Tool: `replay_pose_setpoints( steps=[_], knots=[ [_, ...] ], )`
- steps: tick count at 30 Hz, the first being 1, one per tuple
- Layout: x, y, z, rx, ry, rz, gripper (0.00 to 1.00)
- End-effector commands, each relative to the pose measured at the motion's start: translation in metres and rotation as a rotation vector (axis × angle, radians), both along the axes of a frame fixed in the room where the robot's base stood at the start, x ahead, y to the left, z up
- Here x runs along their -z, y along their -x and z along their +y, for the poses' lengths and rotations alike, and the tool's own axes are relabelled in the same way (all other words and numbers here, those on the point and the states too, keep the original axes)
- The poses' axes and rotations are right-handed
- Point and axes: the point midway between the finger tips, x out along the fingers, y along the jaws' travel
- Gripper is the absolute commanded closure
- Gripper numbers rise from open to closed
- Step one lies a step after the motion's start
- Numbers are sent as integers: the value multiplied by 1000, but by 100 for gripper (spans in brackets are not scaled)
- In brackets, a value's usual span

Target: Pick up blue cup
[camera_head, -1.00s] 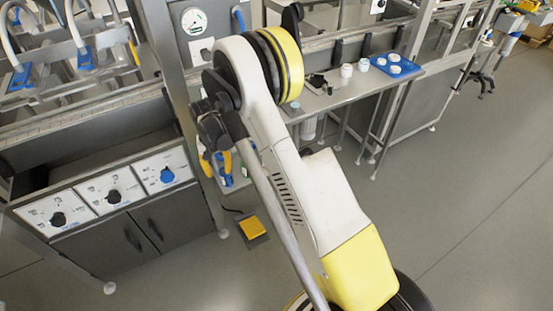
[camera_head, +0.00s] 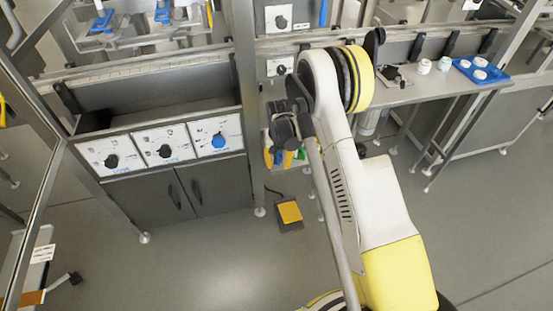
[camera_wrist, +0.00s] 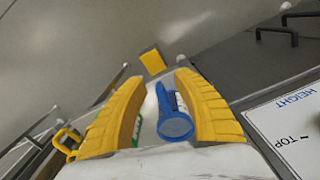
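The blue cup (camera_wrist: 175,122) shows in the wrist view between the two yellow fingers of my gripper (camera_wrist: 158,82). It has a greyish round face towards the camera and a narrower blue part above. The fingers are spread, with a gap to the left of the cup; the right finger looks close to it, and I cannot tell whether they touch. In the head view my arm hides most of the gripper (camera_head: 275,156), and a bit of blue (camera_head: 288,158) shows beside the yellow, beneath the arm.
A pale surface lies below the cup, with a yellow-handled item (camera_wrist: 66,141) and something green at the left. A grey cabinet with control panels (camera_head: 165,150) stands left. A yellow pedal (camera_head: 290,212) is on the floor. A table at right holds white cups and a blue tray (camera_head: 496,75).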

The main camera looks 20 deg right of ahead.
Motion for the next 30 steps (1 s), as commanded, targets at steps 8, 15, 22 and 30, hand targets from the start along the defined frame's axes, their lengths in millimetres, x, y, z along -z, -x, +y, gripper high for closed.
replay_pose_setpoints(
  steps=[8, 15, 22, 30],
  knots=[
    [-1, 0, 0, 0, 0, 0, 93],
    [-1, 0, 0, 0, 0, 0, 100],
    [-2, 0, 0, 0, 0, 0, 100],
    [-25, 0, 0, 0, 0, 0, 100]
  ],
)
